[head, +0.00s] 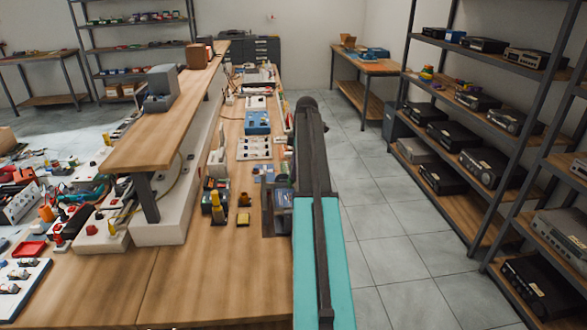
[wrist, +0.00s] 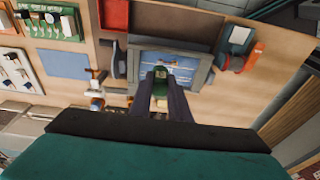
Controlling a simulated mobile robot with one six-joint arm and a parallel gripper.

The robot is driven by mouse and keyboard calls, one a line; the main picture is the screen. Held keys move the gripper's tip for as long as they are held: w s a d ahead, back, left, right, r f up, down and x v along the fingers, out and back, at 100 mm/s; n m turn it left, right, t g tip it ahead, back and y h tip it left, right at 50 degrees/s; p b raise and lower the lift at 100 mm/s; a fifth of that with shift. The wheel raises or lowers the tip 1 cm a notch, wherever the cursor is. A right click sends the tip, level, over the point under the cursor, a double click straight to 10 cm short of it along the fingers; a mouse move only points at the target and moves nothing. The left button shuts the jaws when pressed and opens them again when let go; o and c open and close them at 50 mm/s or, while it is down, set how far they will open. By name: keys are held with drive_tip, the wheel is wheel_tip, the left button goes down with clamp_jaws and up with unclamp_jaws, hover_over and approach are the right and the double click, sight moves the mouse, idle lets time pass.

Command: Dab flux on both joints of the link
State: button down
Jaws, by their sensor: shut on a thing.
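In the wrist view my gripper (wrist: 162,98) is shut on a small dark green thing (wrist: 160,74), perhaps the flux applicator; its shape is mostly hidden between the dark fingers. It is held over or in front of a grey-framed tray (wrist: 203,80) with a blue-grey panel inside. I cannot tell whether its tip touches the panel. The link and its two joints are too small or hidden to make out. In the head view my own arm reaches along the bench's right side and hides the gripper.
In the wrist view a red tray (wrist: 115,14), a blue mat (wrist: 63,64), a green board (wrist: 48,22) and a red-and-grey device (wrist: 235,45) lie around the frame. In the head view the wooden bench (head: 200,290) is clear at its near end; shelves (head: 480,125) stand right of the aisle.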

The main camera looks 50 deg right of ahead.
drive_tip(key=shift+f+b, duration=0.45)
drive_tip(key=shift+f, duration=0.65)
drive_tip(key=shift+f, duration=0.5)
idle(3.1)
drive_tip(key=shift+r, duration=0.1)
drive_tip(key=shift+r+p, duration=1.3)
drive_tip(key=shift+r, duration=0.9)
